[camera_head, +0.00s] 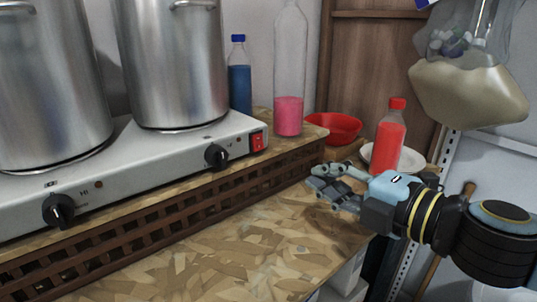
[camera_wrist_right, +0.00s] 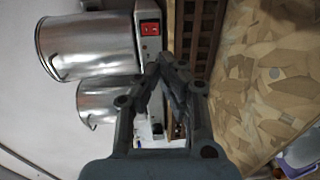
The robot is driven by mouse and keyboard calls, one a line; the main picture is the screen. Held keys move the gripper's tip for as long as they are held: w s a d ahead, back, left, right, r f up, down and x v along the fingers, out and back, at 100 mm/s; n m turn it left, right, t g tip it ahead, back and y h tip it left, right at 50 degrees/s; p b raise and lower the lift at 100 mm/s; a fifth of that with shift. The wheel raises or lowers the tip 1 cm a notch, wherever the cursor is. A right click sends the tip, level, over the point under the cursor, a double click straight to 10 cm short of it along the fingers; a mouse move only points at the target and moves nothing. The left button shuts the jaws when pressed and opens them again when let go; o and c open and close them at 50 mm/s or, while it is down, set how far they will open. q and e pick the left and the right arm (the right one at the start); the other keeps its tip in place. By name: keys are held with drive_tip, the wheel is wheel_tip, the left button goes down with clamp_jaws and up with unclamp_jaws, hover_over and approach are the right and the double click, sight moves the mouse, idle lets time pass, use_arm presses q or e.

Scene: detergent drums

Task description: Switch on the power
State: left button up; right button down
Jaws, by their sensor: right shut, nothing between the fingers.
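A red power switch (camera_head: 257,141) sits at the right end of the front panel of a white two-burner hot plate (camera_head: 120,160). In the right wrist view the red switch (camera_wrist_right: 150,28) shows at the top, beyond the fingertips. My right gripper (camera_head: 318,185) is shut and empty, to the right of the switch and apart from it, above the wooden counter. In the right wrist view its fingertips (camera_wrist_right: 163,62) meet just below the switch in the picture. I cannot tell the switch's position. My left gripper is not in view.
Two large metal pots (camera_head: 172,65) stand on the hot plate. Black knobs (camera_head: 216,156) stick out of its front. A blue bottle (camera_head: 240,88), a pink-filled bottle (camera_head: 289,80), a red bowl (camera_head: 333,127) and a red bottle (camera_head: 390,140) stand behind. The front counter (camera_head: 220,240) is clear.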

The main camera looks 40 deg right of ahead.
drive_tip(key=shift+w, duration=0.15)
drive_tip(key=p, duration=0.2)
approach(258, 142)
drive_tip(key=w+f, duration=0.3)
drive_tip(key=w, duration=0.4)
drive_tip(key=shift+a, duration=0.15)
idle(0.3)
drive_tip(key=shift+w+t+b, duration=0.25)
drive_tip(key=shift+t+b, duration=0.05)
drive_tip(key=shift+b, duration=0.7)
